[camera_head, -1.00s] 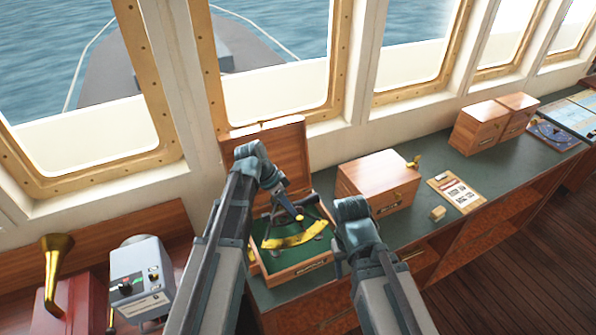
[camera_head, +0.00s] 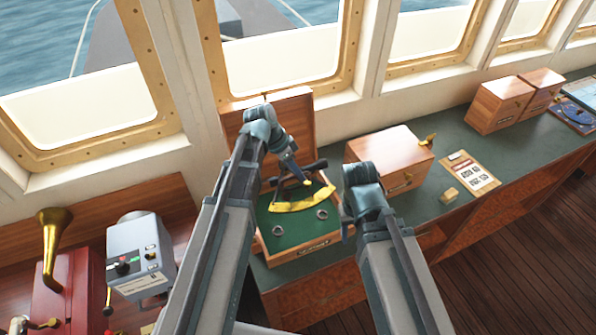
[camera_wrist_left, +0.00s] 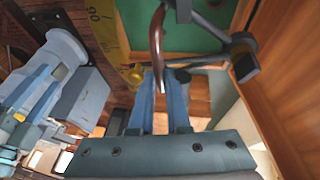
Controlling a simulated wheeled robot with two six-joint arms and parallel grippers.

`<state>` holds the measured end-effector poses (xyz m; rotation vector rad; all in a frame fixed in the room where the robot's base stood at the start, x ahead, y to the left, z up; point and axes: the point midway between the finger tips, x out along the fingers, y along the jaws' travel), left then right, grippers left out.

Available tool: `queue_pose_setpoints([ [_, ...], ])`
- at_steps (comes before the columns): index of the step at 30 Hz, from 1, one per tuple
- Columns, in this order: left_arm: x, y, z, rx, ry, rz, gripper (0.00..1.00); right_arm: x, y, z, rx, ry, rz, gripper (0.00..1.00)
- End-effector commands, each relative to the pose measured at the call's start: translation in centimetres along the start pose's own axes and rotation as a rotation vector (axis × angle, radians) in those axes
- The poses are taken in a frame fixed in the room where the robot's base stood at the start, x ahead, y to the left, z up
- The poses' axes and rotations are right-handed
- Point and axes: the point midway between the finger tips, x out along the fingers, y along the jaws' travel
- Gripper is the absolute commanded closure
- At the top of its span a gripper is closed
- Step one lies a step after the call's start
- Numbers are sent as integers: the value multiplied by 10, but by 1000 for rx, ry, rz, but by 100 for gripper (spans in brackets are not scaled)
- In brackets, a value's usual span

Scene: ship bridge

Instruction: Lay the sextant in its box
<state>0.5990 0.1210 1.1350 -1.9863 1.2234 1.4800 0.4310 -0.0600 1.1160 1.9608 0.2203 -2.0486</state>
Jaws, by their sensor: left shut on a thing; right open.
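The sextant (camera_head: 306,201), with a yellow arc and dark frame, is over the back part of its open box (camera_head: 322,245). The box has a green lining, and its wooden lid (camera_head: 295,108) stands up at the back. I cannot tell whether the sextant touches the lining. My left gripper (camera_head: 298,176) is shut on the sextant. In the left wrist view, its fingers (camera_wrist_left: 164,95) close at a curved brown handle (camera_wrist_left: 157,38), and part of the yellow arc (camera_wrist_left: 105,25) shows. My right gripper (camera_head: 348,222) is open just right of the box, its fingers mostly hidden.
Two metal rings sit on the lining's front part. A closed wooden box (camera_head: 385,153) stands right of the sextant box, with a paper clipboard (camera_head: 470,176) and small wooden block (camera_head: 449,195) beyond. A grey instrument (camera_head: 140,255) and brass horn (camera_head: 53,240) are at left.

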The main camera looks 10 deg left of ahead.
Motion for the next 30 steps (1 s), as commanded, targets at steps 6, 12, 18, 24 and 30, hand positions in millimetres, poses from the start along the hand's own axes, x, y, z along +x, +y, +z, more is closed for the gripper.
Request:
queue_pose_setpoints([
  [6,19,-4,8,0,2,1,100,21,-2,-1,-1,1,0,50],
  [12,34,-7,14,0,2,1,100,38,-3,-2,-4,1,1,50],
  [18,49,-10,20,0,2,1,100,54,-5,-3,-8,1,2,50],
  [24,64,-13,26,0,2,1,100,70,-6,-4,-12,1,3,50],
  [30,79,-16,32,0,2,1,100,86,-8,-5,-13,1,3,50],
])
